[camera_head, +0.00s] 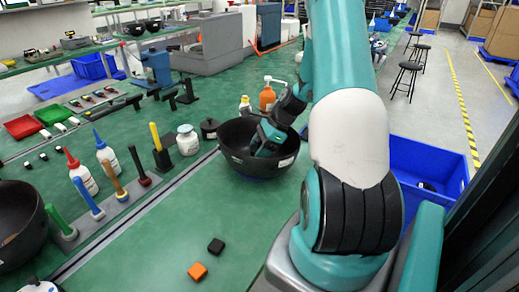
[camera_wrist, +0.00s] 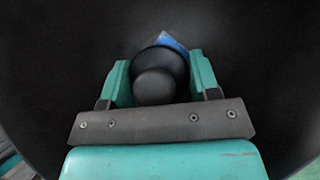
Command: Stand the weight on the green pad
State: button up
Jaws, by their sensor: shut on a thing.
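My gripper (camera_head: 267,142) reaches down into a large black bowl (camera_head: 232,158) on the green table. In the wrist view, its two teal fingers (camera_wrist: 160,78) are shut on a dark round-topped weight (camera_wrist: 155,87), which sits between them. The weight is inside the bowl, and the dark bowl wall (camera_wrist: 60,50) fills the background. A blue corner (camera_wrist: 173,41) of something shows just behind the weight. In the head view the bowl rim and my arm hide the weight. I cannot make out a separate green pad against the green table.
Bottles, including an orange pump bottle (camera_head: 267,97), and several upright handles stand around the bowl. A blue bin (camera_head: 425,163) is at right. The table front of the bowl is mostly clear.

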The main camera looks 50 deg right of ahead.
dwell(0.3)
jog(key=o, duration=1.5)
jog(key=shift+f, duration=0.1)
jog(key=shift+c, duration=0.2)
jog(key=v, duration=1.2)
jog(key=w+a+r+n+g, duration=0.1)
jog(key=a+r+n, duration=0.2)
jog(key=a+n, duration=0.45)
jog(key=w+a+r+n+g, duration=0.1)
jog(key=w+a+r+n, duration=0.2)
jog(key=a, duration=0.8)
jog(key=a+r+n+g, duration=0.1)
jog(key=a+r+n, duration=0.2)
jog(key=a+n, duration=0.55)
jog(key=s+a+r+n+g, duration=0.1)
jog(key=s+a+r+n, duration=0.1)
jog(key=s+a+n, duration=1.2)
jog(key=s+a, duration=0.1)
jog(key=a, duration=0.2)
jog(key=shift+r+h, duration=0.2)
jog(key=shift+h, duration=0.2)
